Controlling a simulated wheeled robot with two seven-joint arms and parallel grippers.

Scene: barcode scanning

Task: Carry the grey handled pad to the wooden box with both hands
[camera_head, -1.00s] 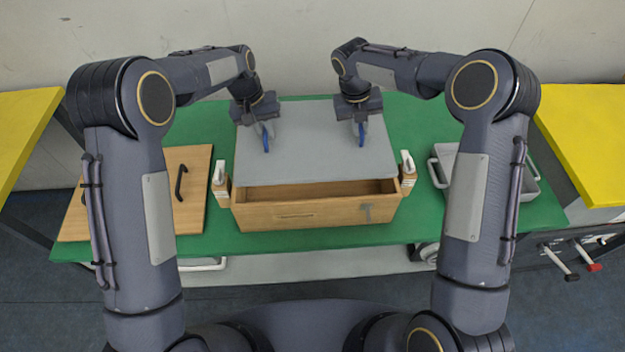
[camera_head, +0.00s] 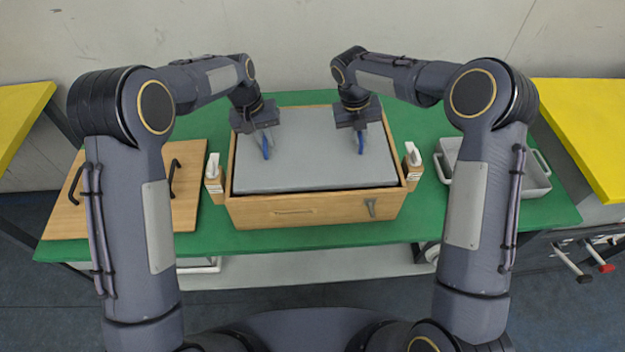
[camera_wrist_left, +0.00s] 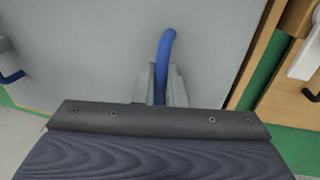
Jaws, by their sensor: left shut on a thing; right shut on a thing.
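The grey handled pad (camera_head: 315,160) lies level within the rim of the wooden box (camera_head: 300,210), with narrow gaps at its edges; how deep it sits I cannot tell. My left gripper (camera_head: 265,145) is shut on the pad's left blue handle (camera_head: 266,152). My right gripper (camera_head: 360,140) is shut on its right blue handle (camera_head: 361,145). In the left wrist view my left gripper (camera_wrist_left: 160,88) holds the blue handle (camera_wrist_left: 166,48) above the grey pad surface (camera_wrist_left: 90,50), with the box's wooden edge (camera_wrist_left: 258,55) to the right.
A wooden board with black handles (camera_head: 92,205) lies left of the box on the green table (camera_head: 300,238). A grey tray (camera_head: 505,185) stands to the right. Yellow surfaces (camera_head: 590,130) border the table.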

